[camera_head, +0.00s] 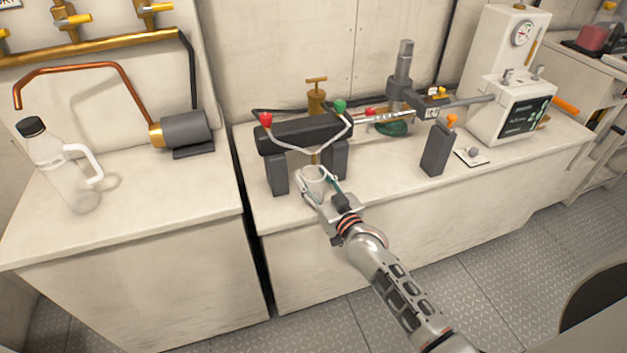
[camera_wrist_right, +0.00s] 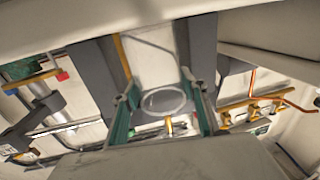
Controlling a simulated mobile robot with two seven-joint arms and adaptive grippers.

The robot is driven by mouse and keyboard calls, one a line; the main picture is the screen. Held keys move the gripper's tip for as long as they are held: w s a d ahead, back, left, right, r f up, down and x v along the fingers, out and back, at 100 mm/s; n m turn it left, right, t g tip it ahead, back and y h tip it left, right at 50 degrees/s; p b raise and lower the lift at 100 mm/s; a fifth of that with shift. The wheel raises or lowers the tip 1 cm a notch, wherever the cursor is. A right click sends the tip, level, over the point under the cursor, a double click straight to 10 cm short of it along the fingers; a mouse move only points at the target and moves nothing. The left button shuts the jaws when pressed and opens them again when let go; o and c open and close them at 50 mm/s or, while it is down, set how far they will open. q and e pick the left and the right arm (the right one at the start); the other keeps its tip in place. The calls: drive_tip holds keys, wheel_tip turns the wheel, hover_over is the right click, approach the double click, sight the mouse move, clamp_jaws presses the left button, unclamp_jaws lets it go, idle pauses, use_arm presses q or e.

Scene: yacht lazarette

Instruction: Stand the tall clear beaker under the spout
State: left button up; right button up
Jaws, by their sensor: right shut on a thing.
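The tall clear beaker (camera_head: 313,180) is between the fingers of my right gripper (camera_head: 319,181), which is shut on it. It looks upright at the front of the dark two-legged stand (camera_head: 303,133). In the right wrist view the beaker's round rim (camera_wrist_right: 163,100) lies between the teal fingers of the gripper (camera_wrist_right: 160,108). A small brass spout (camera_head: 314,158) hangs under the stand, just above and behind the beaker. I cannot tell whether the beaker touches the counter or is exactly under the spout. My left gripper is not in view.
The stand carries a red knob (camera_head: 265,120) and a green knob (camera_head: 339,106).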

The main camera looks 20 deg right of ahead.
drive_tip(key=shift+f, duration=0.1)
drive_tip(key=o, duration=1.1)
drive_tip(key=shift+o, duration=0.2)
drive_tip(key=shift+r, duration=0.3)
drive_tip(key=s+d, duration=0.2)
drive_tip(key=s, duration=1)
drive_tip(key=s+a+f+n+g, duration=0.1)
drive_tip(key=s+f+g, duration=0.6)
drive_tip(key=s+f, duration=1)
drive_tip(key=s+n+p, duration=0.1)
drive_tip(key=s, duration=0.2)
drive_tip(key=shift+s+a+f+h, duration=0.25)
drive_tip(key=shift+s+a+h, duration=0.05)
drive_tip(key=shift+s+h, duration=0.1)
